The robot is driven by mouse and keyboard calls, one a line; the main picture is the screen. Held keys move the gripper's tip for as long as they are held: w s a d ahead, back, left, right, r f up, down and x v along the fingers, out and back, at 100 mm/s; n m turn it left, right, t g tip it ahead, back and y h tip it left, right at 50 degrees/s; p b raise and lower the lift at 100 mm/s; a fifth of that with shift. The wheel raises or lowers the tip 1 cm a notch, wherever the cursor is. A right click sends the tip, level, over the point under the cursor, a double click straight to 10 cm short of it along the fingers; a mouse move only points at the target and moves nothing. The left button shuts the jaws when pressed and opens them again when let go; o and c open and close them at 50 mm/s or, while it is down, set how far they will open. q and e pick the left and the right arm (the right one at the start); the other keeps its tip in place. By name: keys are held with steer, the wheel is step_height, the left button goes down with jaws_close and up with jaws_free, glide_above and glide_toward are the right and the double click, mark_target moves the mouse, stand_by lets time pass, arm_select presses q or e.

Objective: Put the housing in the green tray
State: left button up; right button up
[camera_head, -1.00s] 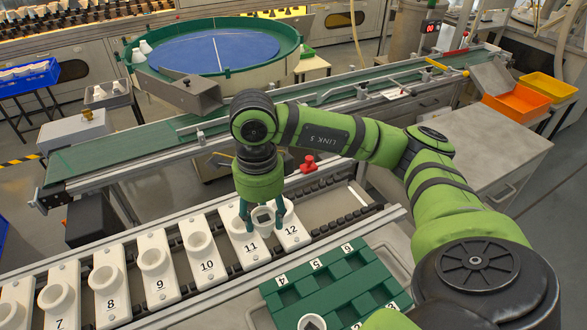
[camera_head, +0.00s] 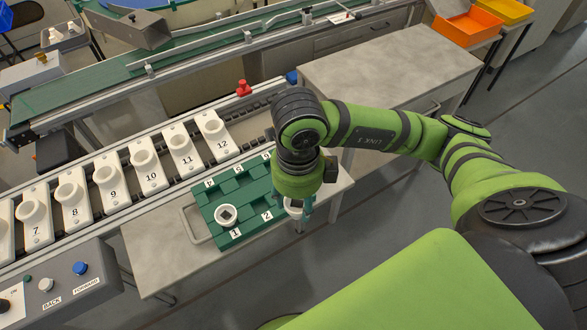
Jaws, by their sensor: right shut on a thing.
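My right gripper (camera_head: 297,213) points down at the right end of the green tray (camera_head: 205,194). It is shut on a white housing (camera_head: 293,204) with a dark opening, partly covered by the fingers. Whether this housing hangs above the tray or touches it, I cannot tell. Another white housing (camera_head: 226,215) with a dark square centre sits in the tray at the place marked 1. The place marked 2 looks empty. The gripper hides the tray's far right end. My left gripper is not in view.
A row of numbered white holders (camera_head: 147,161) stands on the chain track left of the tray. A control panel (camera_head: 62,287) with buttons is at the lower left. A red knob (camera_head: 243,88) is behind the track. The grey bench (camera_head: 385,65) at the back is clear.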

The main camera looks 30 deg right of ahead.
steer(key=shift+a+f, duration=0.1)
steer(key=w+a+f+p, duration=0.1)
steer(key=w+f, duration=0.2)
steer(key=w+a+f+p, duration=0.1)
steer(key=w+f+p, duration=0.1)
steer(key=w+f, duration=0.2)
steer(key=w+a+f+p, duration=0.1)
steer(key=w+a+f, duration=0.1)
steer(key=w+f, duration=0.1)
steer(key=shift+w+f+p, duration=0.2)
steer(key=shift+w+p, duration=0.1)
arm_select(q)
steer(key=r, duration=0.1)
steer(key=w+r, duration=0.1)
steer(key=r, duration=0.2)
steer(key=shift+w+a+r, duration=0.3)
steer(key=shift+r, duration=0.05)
arm_select(e)
steer(key=shift+f, duration=0.25)
steer(key=shift+f+b, duration=0.25)
steer(key=shift+b, duration=0.05)
steer(key=o, duration=0.9)
steer(key=shift+r, duration=0.1)
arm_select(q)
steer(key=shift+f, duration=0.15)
arm_select(e)
steer(key=shift+o, duration=0.2)
